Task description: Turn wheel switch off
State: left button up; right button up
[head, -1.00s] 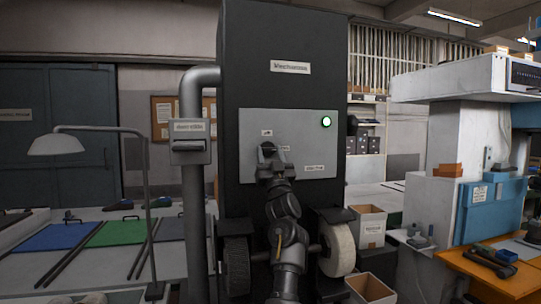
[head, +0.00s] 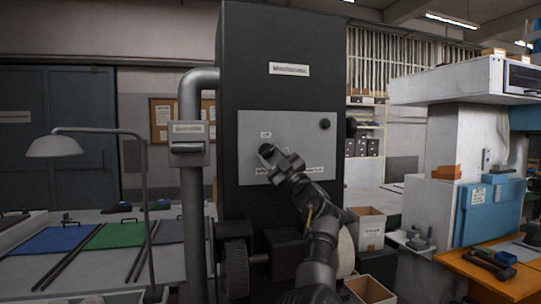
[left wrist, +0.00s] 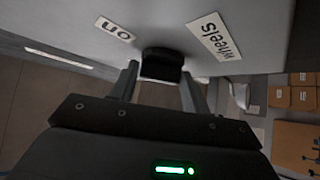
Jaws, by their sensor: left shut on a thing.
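The wheel switch, a black knob (head: 265,149), sits on the light grey panel (head: 300,130) of the tall dark machine. The gripper is tilted in the head view, the arm coming up from lower right. The round indicator lamp (head: 325,124) at the panel's upper right is dark. My right gripper is not in view.
Two wheels (head: 236,266) sit low on the machine, the right one partly behind my arm. A grey pipe (head: 193,220) stands at the machine's left. Cardboard boxes (head: 371,232) are at the lower right, beside an orange bench (head: 480,275).

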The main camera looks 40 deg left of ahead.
pick_arm(q)
jog(key=shift+w+d+r+n+g+h+p, duration=0.1)
jog(key=shift+r+n+g+h+p, duration=0.25)
jog(key=shift+n+g, duration=0.4)
jog(key=n+g+h+p, duration=0.1)
jog(key=n+p, duration=0.1)
jog(key=n+g+h+p, duration=0.1)
jog(key=n+h+p, duration=0.1)
jog(key=n+p, duration=0.1)
jog(key=n+g+h+p, duration=0.1)
jog(key=n+g+p, duration=0.1)
jog(key=n+p, duration=0.1)
jog(key=shift+w+r+h, duration=0.1)
jog(key=shift+r+h, duration=0.15)
jog(key=shift+n+h+p, duration=1)
jog(key=shift+n+p, duration=0.15)
jog(key=shift+p, duration=0.2)
jog(key=shift+f, duration=0.1)
jog(key=o, duration=0.9)
jog(key=shift+d, duration=0.1)
